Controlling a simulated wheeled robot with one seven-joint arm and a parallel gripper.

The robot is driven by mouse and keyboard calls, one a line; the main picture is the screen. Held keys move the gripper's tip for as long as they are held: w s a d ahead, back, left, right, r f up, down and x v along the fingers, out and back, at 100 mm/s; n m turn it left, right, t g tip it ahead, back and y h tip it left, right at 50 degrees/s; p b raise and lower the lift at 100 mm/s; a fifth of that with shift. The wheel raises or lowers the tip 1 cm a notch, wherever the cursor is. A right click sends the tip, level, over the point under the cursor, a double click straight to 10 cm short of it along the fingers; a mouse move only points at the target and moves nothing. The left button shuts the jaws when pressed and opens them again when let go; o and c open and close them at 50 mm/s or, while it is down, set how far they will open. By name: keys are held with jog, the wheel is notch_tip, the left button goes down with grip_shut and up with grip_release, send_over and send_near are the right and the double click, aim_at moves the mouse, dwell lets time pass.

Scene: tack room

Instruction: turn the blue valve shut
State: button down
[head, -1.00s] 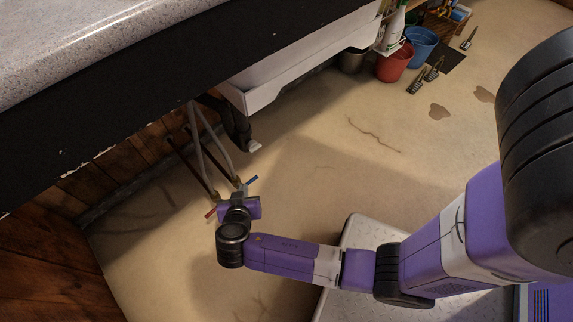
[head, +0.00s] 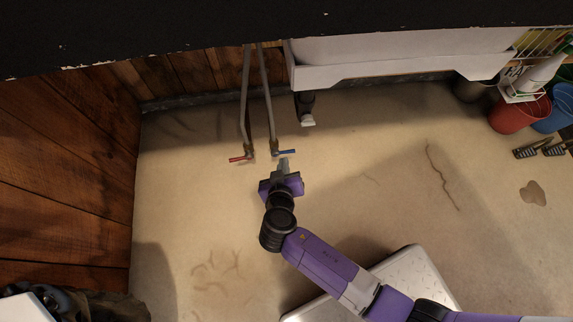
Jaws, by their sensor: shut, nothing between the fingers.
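The blue valve (head: 287,152) is a small blue lever on the right one of two grey pipes that come down from under the counter. The lever points to the right in the head view, across its pipe. A red valve lever (head: 240,159) sits on the left pipe and points left. My gripper (head: 284,161) is shut and empty. Its fingertips are just below the blue lever in the picture. I cannot tell whether they touch it.
The dark counter edge (head: 290,22) spans the top. A white basin (head: 400,66) hangs beneath it, with a dark drain pipe (head: 307,106). A wooden wall (head: 65,160) stands left. Red bucket (head: 517,112) and brushes (head: 540,149) are at right.

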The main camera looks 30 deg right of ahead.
jog(key=b, duration=0.2)
send_over(285, 153)
jog(key=s+a, duration=0.2)
jog(key=s, duration=0.1)
notch_tip(285, 153, down, 4)
jog(key=shift+w+d+f+b, duration=0.1)
jog(key=shift+d+f+b, duration=0.25)
jog(key=shift+f, duration=0.25)
jog(key=shift+w+d+f+b, duration=0.15)
jog(key=shift+d+f+b, duration=0.2)
jog(key=shift+f, duration=0.3)
jog(key=shift+w+d+f+b, duration=0.1)
jog(key=shift+d+f+b, duration=0.15)
jog(key=shift+f+b, duration=0.25)
jog(key=shift+f, duration=0.1)
